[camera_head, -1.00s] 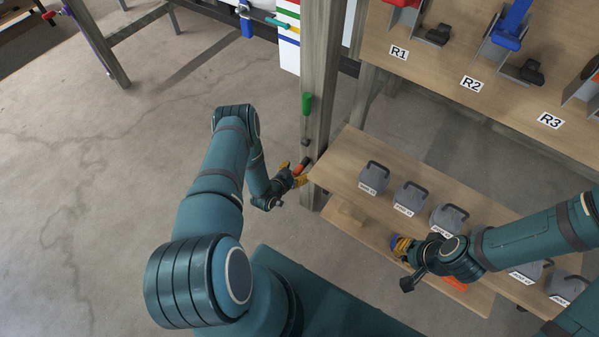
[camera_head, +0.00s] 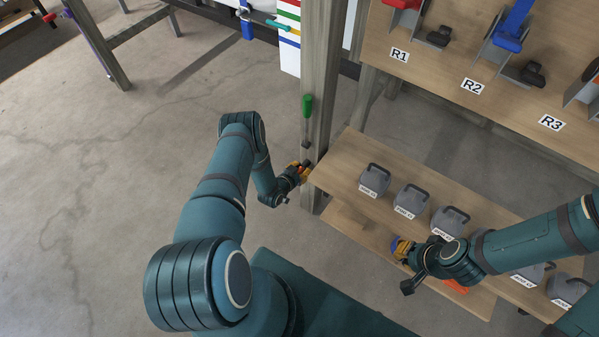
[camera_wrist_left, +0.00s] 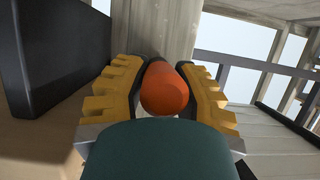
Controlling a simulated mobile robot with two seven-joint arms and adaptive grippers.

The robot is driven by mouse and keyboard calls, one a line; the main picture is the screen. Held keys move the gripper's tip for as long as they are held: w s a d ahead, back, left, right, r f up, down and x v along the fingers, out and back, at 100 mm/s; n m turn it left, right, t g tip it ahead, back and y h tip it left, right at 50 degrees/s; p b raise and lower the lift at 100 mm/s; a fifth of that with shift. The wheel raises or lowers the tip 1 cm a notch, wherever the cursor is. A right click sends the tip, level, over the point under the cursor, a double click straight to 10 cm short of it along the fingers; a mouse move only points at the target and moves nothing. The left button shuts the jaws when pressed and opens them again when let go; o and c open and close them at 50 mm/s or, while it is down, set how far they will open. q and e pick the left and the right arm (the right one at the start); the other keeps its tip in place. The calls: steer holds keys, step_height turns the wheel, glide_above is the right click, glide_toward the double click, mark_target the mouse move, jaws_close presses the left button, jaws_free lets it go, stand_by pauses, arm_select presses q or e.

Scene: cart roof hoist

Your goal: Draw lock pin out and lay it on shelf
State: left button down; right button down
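The lock pin's orange rounded end (camera_wrist_left: 165,90) shows in the left wrist view, pointing at the camera. My left gripper (camera_wrist_left: 166,82) has its yellow fingers closed in against both sides of it. In the head view my left gripper (camera_head: 303,170) is at the wooden post (camera_head: 320,85), beside the upper shelf's left corner. The rest of the pin is hidden by the fingers and post. The shelf (camera_head: 345,160) is a light wooden board with free room at its left end. My right gripper (camera_head: 401,248) is by the shelf's front edge, with something blue at its fingers; its grip is unclear.
Several grey weights, one of them here (camera_head: 375,180), stand in a row on the shelf. A lower board (camera_head: 345,217) lies beneath. A green-handled tool (camera_head: 307,106) hangs on the post above my left gripper. A labelled workbench (camera_head: 430,65) stands behind.

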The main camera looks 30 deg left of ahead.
arm_select(q)
steer(key=shift+s, duration=0.1)
stand_by(0.5)
steer(key=shift+s+a+p, duration=0.15)
steer(key=shift+s+p, duration=0.35)
steer(key=shift+s, duration=0.95)
steer(key=shift+s+a+p, duration=0.1)
steer(key=shift+s+p, duration=0.35)
steer(key=shift+s, duration=1)
